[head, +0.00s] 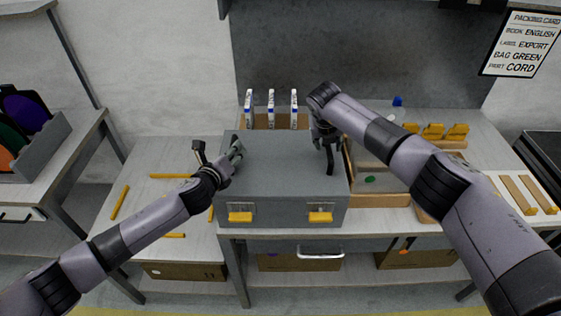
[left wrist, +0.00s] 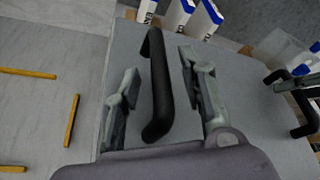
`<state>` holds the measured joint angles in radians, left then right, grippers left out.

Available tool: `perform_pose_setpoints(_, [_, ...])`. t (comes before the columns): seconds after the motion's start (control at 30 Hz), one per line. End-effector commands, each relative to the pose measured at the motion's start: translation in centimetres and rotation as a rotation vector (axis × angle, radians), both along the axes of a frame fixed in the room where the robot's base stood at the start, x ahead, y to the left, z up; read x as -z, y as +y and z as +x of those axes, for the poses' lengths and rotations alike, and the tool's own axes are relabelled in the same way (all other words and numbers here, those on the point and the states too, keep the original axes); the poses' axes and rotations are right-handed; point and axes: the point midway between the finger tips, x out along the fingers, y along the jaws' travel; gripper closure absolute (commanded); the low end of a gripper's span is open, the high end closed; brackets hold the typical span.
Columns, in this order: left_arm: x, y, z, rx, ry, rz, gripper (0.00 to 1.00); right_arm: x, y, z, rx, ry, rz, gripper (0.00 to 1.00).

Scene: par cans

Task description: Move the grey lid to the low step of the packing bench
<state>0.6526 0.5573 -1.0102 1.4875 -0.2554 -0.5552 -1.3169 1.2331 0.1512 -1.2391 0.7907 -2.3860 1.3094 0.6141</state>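The grey lid (head: 285,160) sits flat on a grey case with two yellow latches, on the packing bench. A black bar handle (left wrist: 158,85) stands on the lid's left side. My left gripper (head: 236,151) is open over it; in the left wrist view its fingertips (left wrist: 158,68) are on either side of the handle with gaps. My right gripper (head: 325,140) is at the right black handle (head: 330,160); whether its fingers are closed on it is unclear. The low step (head: 150,195) is the lower surface left of the case, with yellow strips marking an area.
Wooden trays and yellow-topped blocks (head: 433,131) are at the right. A rack of coloured discs (head: 35,130) stands on a separate table at far left. The low step is bare inside the strips.

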Motion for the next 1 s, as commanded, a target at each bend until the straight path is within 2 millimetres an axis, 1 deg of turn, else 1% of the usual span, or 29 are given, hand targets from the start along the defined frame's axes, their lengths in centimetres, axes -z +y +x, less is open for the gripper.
perform_pose_setpoints(0.03, [0.1,-0.16,0.37,0.001,-0.001,0.0,0.62,0.39,-0.03,0.09,0.001,0.002,0.0,0.62])
perform_pose_setpoints(0.17, [0.26,-0.22,0.88,0.0,0.0,0.001,0.62,0.88,-0.13,0.31,0.0,0.0,0.0,0.62])
perform_pose_setpoints(0.47, [0.32,-0.27,0.97,0.001,-0.001,0.001,0.62,1.01,-0.19,0.35,0.0,0.001,0.0,0.62])
perform_pose_setpoints(0.57, [0.31,-0.25,0.96,0.001,-0.001,0.0,0.67,1.0,-0.19,0.34,0.0,0.001,0.0,0.67])
perform_pose_setpoints(1.0, [0.34,-0.22,0.95,0.0,0.0,0.0,0.97,0.98,-0.21,0.34,0.0,0.001,0.0,0.97])
